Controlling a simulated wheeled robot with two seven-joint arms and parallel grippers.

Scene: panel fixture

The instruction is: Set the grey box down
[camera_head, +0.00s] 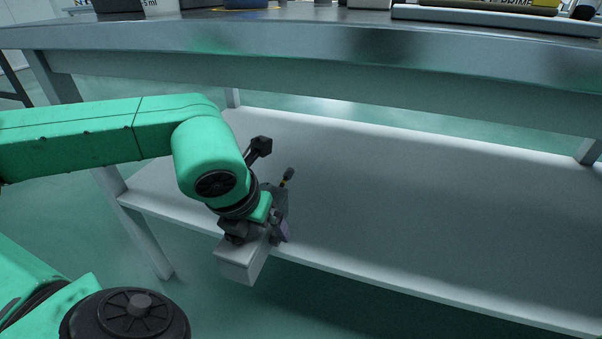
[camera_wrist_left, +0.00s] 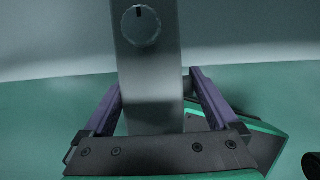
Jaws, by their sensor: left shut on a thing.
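The grey box (camera_head: 241,262) is a light grey oblong block at the front edge of the lower shelf in the head view. Its near end sticks out past that edge. My left gripper (camera_head: 268,232) is shut on it, with the arm coming down from the left. In the left wrist view the box (camera_wrist_left: 150,85) stands between the two purple-lined fingers of the gripper (camera_wrist_left: 160,105) and reaches over the pale shelf surface. A round disc marks its upper part. I cannot tell whether the box touches the shelf. My right gripper is not in view.
The lower shelf (camera_head: 420,215) is wide and bare to the right of the box.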

